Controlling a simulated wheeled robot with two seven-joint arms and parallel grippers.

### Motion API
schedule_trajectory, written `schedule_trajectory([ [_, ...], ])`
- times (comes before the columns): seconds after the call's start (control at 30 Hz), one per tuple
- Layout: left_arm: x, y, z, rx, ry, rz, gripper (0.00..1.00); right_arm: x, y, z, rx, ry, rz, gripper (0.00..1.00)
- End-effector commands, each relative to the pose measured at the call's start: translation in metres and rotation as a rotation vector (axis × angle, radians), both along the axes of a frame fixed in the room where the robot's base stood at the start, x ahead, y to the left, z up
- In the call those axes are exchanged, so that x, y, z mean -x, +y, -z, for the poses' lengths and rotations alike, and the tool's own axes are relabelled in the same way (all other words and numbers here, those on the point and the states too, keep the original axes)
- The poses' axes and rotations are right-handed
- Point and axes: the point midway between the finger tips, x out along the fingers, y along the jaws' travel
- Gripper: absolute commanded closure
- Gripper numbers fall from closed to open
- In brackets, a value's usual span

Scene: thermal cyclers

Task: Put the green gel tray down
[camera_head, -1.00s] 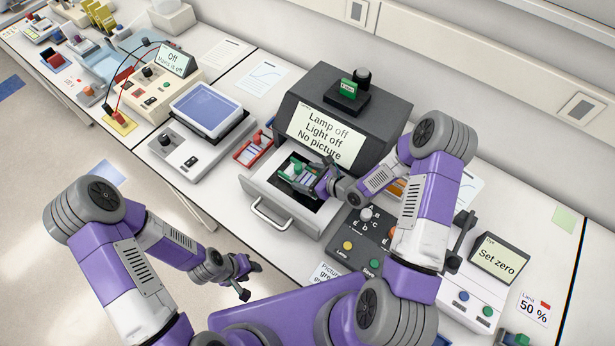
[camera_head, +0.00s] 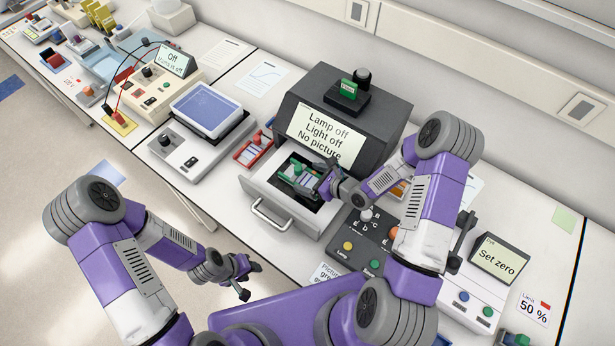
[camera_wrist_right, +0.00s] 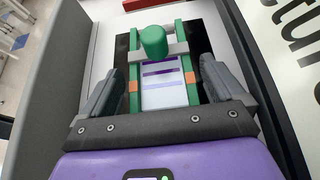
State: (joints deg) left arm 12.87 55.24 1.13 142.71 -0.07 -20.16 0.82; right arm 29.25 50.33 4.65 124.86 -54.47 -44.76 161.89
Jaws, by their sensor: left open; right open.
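The green gel tray (camera_wrist_right: 187,75) lies in the open drawer (camera_head: 262,190) of the dark imager (camera_head: 352,115). It has a green knob, and a pale gel with purple bands shows in it. It also shows in the head view (camera_head: 297,177), partly behind my right gripper. My right gripper (camera_wrist_right: 158,85) is open, with one finger on each side of the tray and a visible gap to each side. My left gripper (camera_head: 248,280) is open and empty, low over the floor side in front of the bench.
A red tray (camera_head: 253,149) sits on the bench left of the drawer. A control panel (camera_head: 365,240) with knobs stands right of the drawer. The imager screen reads lamp off, light off, no picture. A blue-topped device (camera_head: 207,108) stands further left.

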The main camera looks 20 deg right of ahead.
Motion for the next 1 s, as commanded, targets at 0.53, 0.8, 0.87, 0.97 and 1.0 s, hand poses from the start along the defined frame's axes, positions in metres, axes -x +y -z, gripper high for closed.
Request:
schedule_trajectory([
  [0.53, 0.000, 0.000, -0.008, 0.000, 0.000, 0.000, 0.57, 0.070, -0.055, -0.048, 0.000, 0.001, 0.004, 0.05],
  [0.8, 0.000, 0.000, -0.008, 0.000, 0.000, 0.000, 0.57, 0.074, -0.057, -0.051, 0.000, 0.000, 0.001, 0.05],
  [0.87, 0.000, 0.000, -0.008, 0.000, 0.000, 0.000, 0.57, 0.074, -0.057, -0.051, 0.000, 0.000, 0.001, 0.05],
  [0.97, 0.000, 0.000, -0.008, 0.000, 0.000, 0.000, 0.57, 0.074, -0.057, -0.051, 0.000, 0.000, 0.001, 0.05],
  [1.0, 0.000, 0.000, -0.008, 0.000, 0.000, 0.000, 0.57, 0.074, -0.057, -0.050, 0.000, 0.000, 0.001, 0.05],
])
